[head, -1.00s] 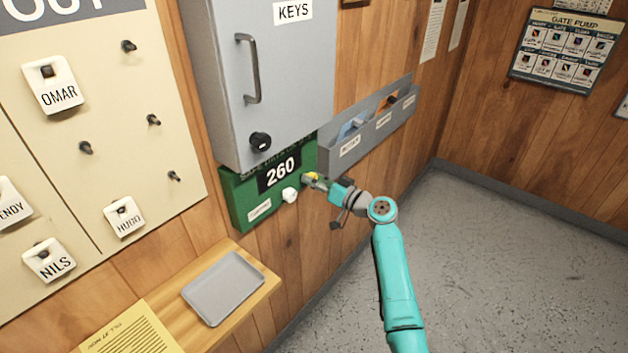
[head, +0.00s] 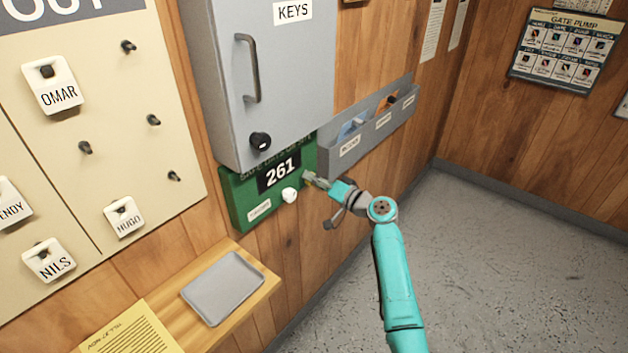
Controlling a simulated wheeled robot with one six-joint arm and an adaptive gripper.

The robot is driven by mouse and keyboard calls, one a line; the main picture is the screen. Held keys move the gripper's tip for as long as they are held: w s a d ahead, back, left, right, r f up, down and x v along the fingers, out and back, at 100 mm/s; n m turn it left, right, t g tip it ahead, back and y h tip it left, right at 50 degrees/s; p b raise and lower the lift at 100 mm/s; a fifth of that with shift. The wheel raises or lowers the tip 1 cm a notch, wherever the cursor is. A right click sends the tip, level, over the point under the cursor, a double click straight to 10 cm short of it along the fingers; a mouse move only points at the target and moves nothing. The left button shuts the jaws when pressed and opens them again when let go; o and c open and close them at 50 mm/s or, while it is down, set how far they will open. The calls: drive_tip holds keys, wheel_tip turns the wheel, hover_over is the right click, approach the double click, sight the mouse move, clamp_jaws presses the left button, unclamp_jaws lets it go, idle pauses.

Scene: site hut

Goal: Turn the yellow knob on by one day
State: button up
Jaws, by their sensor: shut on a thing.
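The green counter board (head: 239,199) hangs on the wood wall under the grey key cabinet. Its black display (head: 279,172) reads 261. A white knob (head: 289,195) sticks out low on the board, left of my gripper. My gripper (head: 309,180) is at the right side of the board, shut on the yellow knob, which the fingers almost wholly hide in this view.
The grey key cabinet (head: 290,80) with a handle and dark knob is just above. A grey wall rack (head: 365,135) holding papers is close to the right. A shelf with a grey tray (head: 224,287) is below left. The floor at right is clear.

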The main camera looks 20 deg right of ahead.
drive_tip(key=o, duration=1.1)
drive_tip(key=shift+o, duration=0.2)
drive_tip(key=v, duration=1.2)
drive_tip(key=shift+f, duration=0.1)
